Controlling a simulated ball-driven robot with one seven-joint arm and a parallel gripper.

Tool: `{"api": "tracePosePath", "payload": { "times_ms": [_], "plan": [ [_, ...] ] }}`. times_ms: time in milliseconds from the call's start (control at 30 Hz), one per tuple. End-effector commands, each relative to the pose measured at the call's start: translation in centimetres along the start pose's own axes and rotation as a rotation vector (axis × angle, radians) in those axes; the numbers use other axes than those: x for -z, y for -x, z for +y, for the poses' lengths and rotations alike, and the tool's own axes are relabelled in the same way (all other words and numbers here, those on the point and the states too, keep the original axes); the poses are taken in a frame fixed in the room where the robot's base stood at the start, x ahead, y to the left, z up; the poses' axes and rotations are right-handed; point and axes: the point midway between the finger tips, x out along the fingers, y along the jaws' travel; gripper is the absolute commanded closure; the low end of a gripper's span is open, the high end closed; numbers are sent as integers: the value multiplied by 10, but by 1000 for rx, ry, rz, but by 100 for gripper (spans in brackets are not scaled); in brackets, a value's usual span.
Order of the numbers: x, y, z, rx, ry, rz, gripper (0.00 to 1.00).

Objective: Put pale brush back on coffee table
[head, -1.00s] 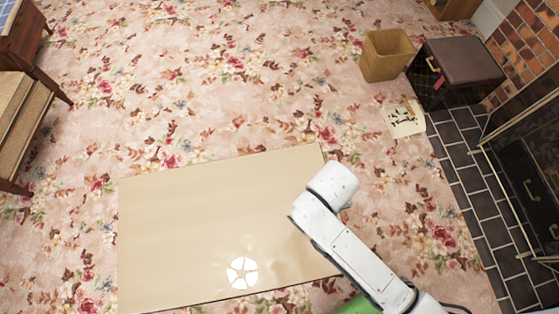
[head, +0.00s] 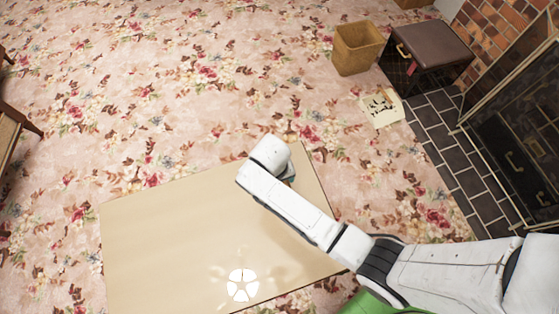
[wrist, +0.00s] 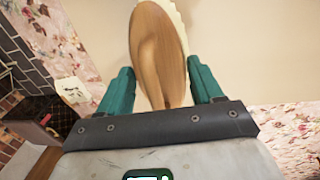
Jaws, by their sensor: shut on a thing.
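The pale brush (wrist: 158,55) is in the wrist view, with a brown wooden back and a pale bristle edge along its upper right. My gripper (wrist: 160,85) has its two teal fingers on either side of the brush and is shut on it. The coffee table (head: 150,235) has a bare beige top in the head view, and it also fills the background of the wrist view (wrist: 235,50). My arm reaches over the table's right part.
A wicker basket (head: 357,48) and a dark box-like stool (head: 427,50) stand at the upper right beside the brick fireplace (head: 487,35). A sheet of paper (head: 382,107) lies on the floral carpet (head: 215,75). The visible tabletop is clear apart from a bright light reflection.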

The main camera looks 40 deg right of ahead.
Motion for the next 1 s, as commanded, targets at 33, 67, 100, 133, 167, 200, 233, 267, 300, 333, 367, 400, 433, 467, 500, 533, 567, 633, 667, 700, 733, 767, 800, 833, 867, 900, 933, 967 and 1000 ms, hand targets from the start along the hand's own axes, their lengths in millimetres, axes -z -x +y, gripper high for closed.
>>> {"api": "tracePosePath", "payload": {
  "times_ms": [33, 67, 100, 133, 167, 200, 233, 267, 300, 333, 367, 400, 433, 467, 500, 533, 567, 633, 667, 700, 733, 767, 800, 833, 867, 900, 933, 967, 1000],
  "plan": [
    [-2, -11, 0, -3, 0, -4, 73],
    [-2, -15, 0, -3, 0, -5, 73],
    [-2, -18, -1, -2, 0, -3, 73],
    [-2, -20, -1, -2, 0, -3, 73],
    [-2, -22, -1, -2, 0, -3, 73],
    [-2, -23, -1, -2, 0, -3, 73],
    [-2, -23, -1, -2, 0, -3, 73],
    [-2, -23, -1, -2, 0, -3, 73],
    [-2, -22, -1, -2, 0, -2, 73],
    [-2, -22, -1, -1, 0, -2, 73],
    [-2, -22, -1, -1, 0, -2, 73],
    [-2, -22, -1, -1, 0, -2, 73],
    [-2, -22, -1, -1, 0, -2, 73],
    [-2, -23, -1, -2, 0, -3, 73],
    [-2, -24, -1, -2, 0, -3, 73],
    [-2, -25, -1, -2, 0, -3, 73],
    [-2, -25, -1, -1, 0, -3, 32],
    [-2, -24, -1, -1, 0, -3, 26],
    [-2, -24, -1, -1, 0, -3, 23],
    [-2, -24, -1, -1, 0, -3, 19],
    [-2, -24, -1, -1, 0, -3, 16],
    [-2, -24, -1, -1, 0, -3, 13],
    [-2, -24, -1, -1, 0, -3, 9],
    [-2, -24, -1, -1, 0, -3, 9],
    [-2, -24, -1, -1, 0, -3, 9],
    [-2, -24, -1, -2, 0, -3, 9],
    [-2, -24, -1, -2, 0, -3, 9],
    [-2, -24, -1, -2, 0, -3, 9],
    [-2, -24, -1, -2, 0, -3, 9]
  ]
}}
